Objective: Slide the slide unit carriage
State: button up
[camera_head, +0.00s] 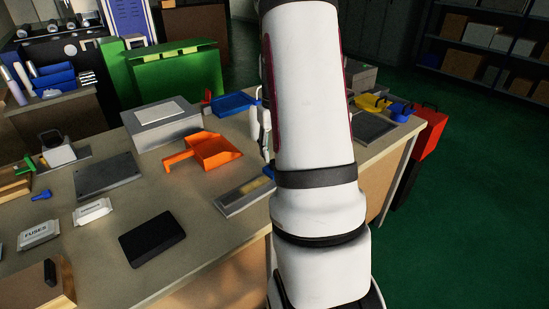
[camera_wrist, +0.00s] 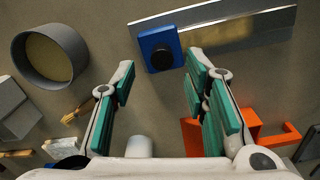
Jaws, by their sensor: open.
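The slide unit carriage is a blue block (camera_wrist: 152,38) with a black round knob (camera_wrist: 163,61), in the upper middle of the wrist view. It sits at the left part of a flat shiny metal rail (camera_wrist: 235,30) that runs to the upper right. My gripper (camera_wrist: 160,62) is open, with teal pads on its fingers. The carriage shows between and beyond the two fingertips, with nothing held; I cannot tell the height gap.
An orange scoop-shaped tray (camera_wrist: 245,125) lies beside the right finger and also shows in the head view (camera_head: 205,150). A grey box (camera_head: 160,125) and a black pad (camera_head: 152,239) stand on the bench.

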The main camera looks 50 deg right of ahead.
notch_tip(320, 180, up, 8)
dwell(0.8)
jog(key=s+a+r+n+t+p, duration=0.1)
jog(key=s+a+r+p, duration=0.15)
jog(key=a+r, duration=0.6)
jog(key=s+a+r+n+t+p, duration=0.1)
jog(key=a+r+n+p, duration=0.15)
jog(key=a+r, duration=0.65)
jog(key=s+a+r+n+t+p, duration=0.1)
jog(key=s+a+p, duration=0.3)
jog(key=s+a, duration=1.1)
jog(key=a+n+t, duration=0.1)
jog(key=a, duration=0.2)
jog(key=shift+r+p, duration=0.15)
jog(key=shift+p, duration=0.25)
